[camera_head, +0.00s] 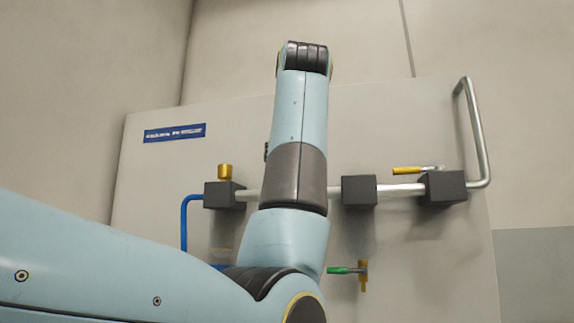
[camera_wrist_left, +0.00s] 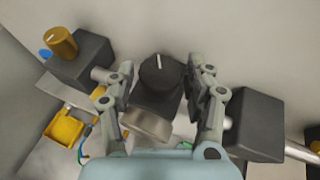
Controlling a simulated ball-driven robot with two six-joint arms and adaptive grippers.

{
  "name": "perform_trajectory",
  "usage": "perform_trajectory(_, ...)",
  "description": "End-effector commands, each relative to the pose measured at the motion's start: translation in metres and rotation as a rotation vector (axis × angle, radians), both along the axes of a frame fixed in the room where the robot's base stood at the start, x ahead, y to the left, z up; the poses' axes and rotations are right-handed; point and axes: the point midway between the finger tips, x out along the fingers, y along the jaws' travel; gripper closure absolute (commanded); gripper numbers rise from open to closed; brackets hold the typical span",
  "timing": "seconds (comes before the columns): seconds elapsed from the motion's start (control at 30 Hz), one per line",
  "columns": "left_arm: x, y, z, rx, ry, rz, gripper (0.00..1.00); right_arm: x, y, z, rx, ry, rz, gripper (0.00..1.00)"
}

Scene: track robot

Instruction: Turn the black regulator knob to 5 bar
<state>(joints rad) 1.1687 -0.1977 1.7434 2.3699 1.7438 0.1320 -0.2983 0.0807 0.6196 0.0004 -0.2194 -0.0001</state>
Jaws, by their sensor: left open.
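The black regulator knob (camera_wrist_left: 160,75) shows in the left wrist view, round, with a white pointer line towards the picture's top. It sits on a dark block, with a metallic round part (camera_wrist_left: 147,125) below it in the picture. My left gripper (camera_wrist_left: 162,75) is open, with one finger on each side of the knob. A gap seems to show on each side; I cannot tell the depth or any touch. In the head view my arm hides the knob and the gripper. My right gripper is in neither view.
A panel (camera_head: 150,190) carries a pipe line. A block with a brass cap (camera_head: 225,171) is left of the arm. On the right are a plain dark block (camera_head: 358,191), a yellow lever (camera_head: 408,170), a green-handled valve (camera_head: 345,270) and a bent pipe (camera_head: 476,125).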

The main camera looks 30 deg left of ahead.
Motion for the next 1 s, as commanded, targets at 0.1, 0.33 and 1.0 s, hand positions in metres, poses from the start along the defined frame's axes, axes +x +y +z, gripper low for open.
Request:
perform_trajectory(0.1,-0.017,-0.014,0.009,-0.003,-0.004,-0.003,0.47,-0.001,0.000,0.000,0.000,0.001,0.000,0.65)
perform_trajectory(0.33,-0.040,-0.029,0.020,-0.001,0.000,-0.002,0.47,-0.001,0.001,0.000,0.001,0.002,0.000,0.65)
perform_trajectory(1.0,-0.043,-0.030,0.021,0.000,0.001,0.000,0.47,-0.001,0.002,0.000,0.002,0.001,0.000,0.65)
